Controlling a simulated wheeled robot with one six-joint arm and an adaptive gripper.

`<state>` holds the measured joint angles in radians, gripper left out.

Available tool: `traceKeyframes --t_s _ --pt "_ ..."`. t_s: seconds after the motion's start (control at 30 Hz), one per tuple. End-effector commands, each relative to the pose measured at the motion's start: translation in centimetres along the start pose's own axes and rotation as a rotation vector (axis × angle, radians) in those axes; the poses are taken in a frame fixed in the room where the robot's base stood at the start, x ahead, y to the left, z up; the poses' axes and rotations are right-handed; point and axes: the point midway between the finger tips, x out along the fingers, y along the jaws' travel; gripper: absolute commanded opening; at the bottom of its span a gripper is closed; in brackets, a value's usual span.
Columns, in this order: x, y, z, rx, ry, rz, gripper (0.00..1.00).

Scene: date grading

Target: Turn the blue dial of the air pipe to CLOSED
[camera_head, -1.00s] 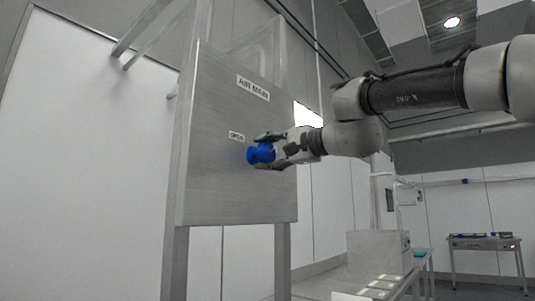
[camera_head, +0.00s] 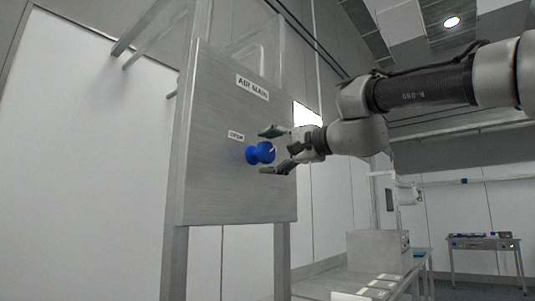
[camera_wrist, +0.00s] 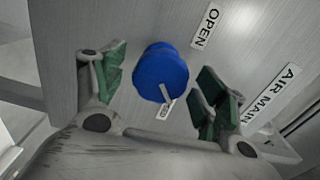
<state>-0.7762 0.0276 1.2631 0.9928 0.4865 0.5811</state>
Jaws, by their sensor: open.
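The blue dial (camera_head: 258,153) sticks out from the front of a grey metal panel (camera_head: 215,185) marked AIR MAIN. In the wrist view the dial (camera_wrist: 160,72) lies between my two fingers, and its pale pointer (camera_wrist: 166,94) points at a small, partly hidden label (camera_wrist: 162,111) whose visible letters look like the end of CLOSED. The OPEN label (camera_wrist: 207,25) is off to another side of the dial. My gripper (camera_head: 272,151) is open, with green-padded fingers spread on either side of the dial and a visible gap to it.
The AIR MAIN label (camera_head: 253,87) is above the dial on the panel, which stands on metal legs (camera_head: 175,262). A grey box (camera_head: 377,252) stands on a low bench at lower right. A table (camera_head: 485,243) with small items is farther back. The wall at left is bare.

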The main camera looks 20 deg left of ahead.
Motion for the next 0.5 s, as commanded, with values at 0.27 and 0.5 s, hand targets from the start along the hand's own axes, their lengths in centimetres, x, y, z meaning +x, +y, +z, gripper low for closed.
traceKeyframes --t_s 0.27,0.5 --pt "-6.2 -0.1 -0.1 0.000 0.003 -0.002 0.72" --pt "-10.1 0.0 -0.1 -0.001 0.002 0.000 0.72"
